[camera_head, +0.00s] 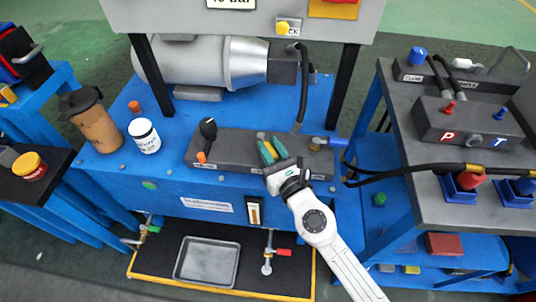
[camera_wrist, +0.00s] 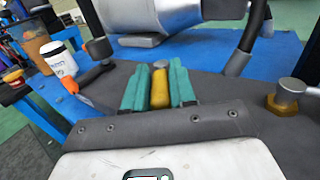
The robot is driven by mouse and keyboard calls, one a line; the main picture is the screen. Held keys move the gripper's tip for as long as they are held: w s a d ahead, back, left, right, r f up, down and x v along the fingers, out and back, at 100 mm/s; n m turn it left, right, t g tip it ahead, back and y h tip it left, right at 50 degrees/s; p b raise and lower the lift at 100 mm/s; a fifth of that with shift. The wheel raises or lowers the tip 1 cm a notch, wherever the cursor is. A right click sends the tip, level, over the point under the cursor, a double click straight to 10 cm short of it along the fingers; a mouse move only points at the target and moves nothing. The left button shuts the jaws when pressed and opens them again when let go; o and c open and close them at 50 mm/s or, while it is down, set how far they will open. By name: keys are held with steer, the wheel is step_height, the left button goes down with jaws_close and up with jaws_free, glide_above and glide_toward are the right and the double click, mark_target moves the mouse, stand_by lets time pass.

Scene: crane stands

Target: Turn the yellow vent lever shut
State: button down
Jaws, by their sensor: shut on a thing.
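The yellow vent lever (camera_wrist: 159,90) stands between the two teal fingers of my gripper (camera_wrist: 157,76) in the wrist view. My gripper is shut on it, with a finger along each side. In the head view, my gripper (camera_head: 267,146) is over the right part of the dark grey valve block (camera_head: 236,147), and a little yellow shows between the fingers. The lever's base and pivot are hidden behind my gripper, so I cannot tell its exact angle.
A black-knobbed lever (camera_head: 208,128) stands at the block's left, near an orange piece (camera_head: 201,157). A brass fitting (camera_wrist: 282,106) is right of my gripper. A white jar (camera_head: 144,136) and brown cup (camera_head: 97,126) stand left. A hose (camera_head: 303,85) rises behind.

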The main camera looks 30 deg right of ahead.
steer(key=shift+d+n+y+b, duration=0.3)
steer(key=shift+n+y+b, duration=0.25)
steer(key=shift+y, duration=0.25)
steer(key=c, duration=1)
jaws_free()
steer(key=s+b, duration=0.2)
steer(key=s, duration=0.8)
steer(key=shift+s+d+b, duration=0.15)
steer(key=shift+s+b, duration=0.25)
